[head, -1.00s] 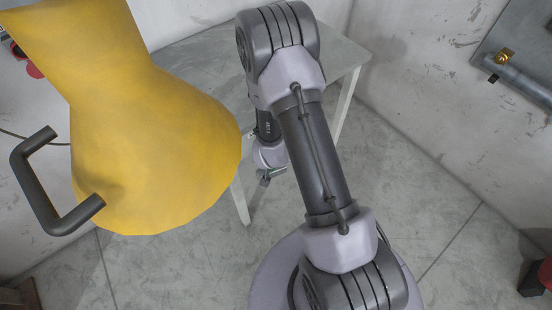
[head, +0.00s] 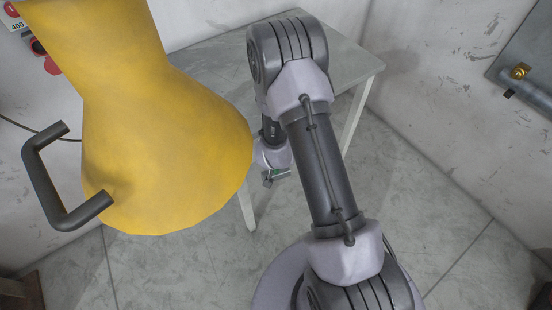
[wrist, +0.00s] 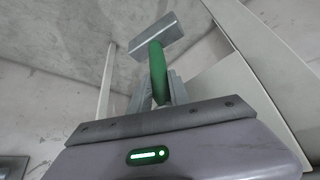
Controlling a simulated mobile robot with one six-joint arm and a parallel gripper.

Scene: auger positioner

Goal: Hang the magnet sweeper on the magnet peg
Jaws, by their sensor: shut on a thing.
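The magnet sweeper (wrist: 157,70) shows in the wrist view as a green handle with a grey block-shaped head at its far end. My gripper (wrist: 158,92) is shut on the green handle, and the head sticks out beyond the fingers. In the head view my gripper (head: 274,175) hangs low beside the table, small and partly hidden by my arm. The sweeper is too small to make out clearly there. I cannot pick out the magnet peg in either view.
A large yellow funnel-shaped body (head: 165,140) with a dark bent handle (head: 50,185) fills the left. A grey table (head: 340,65) stands behind my arm. A wall panel (head: 530,60) with a brass fitting (head: 520,71) is at right. Floor between is clear.

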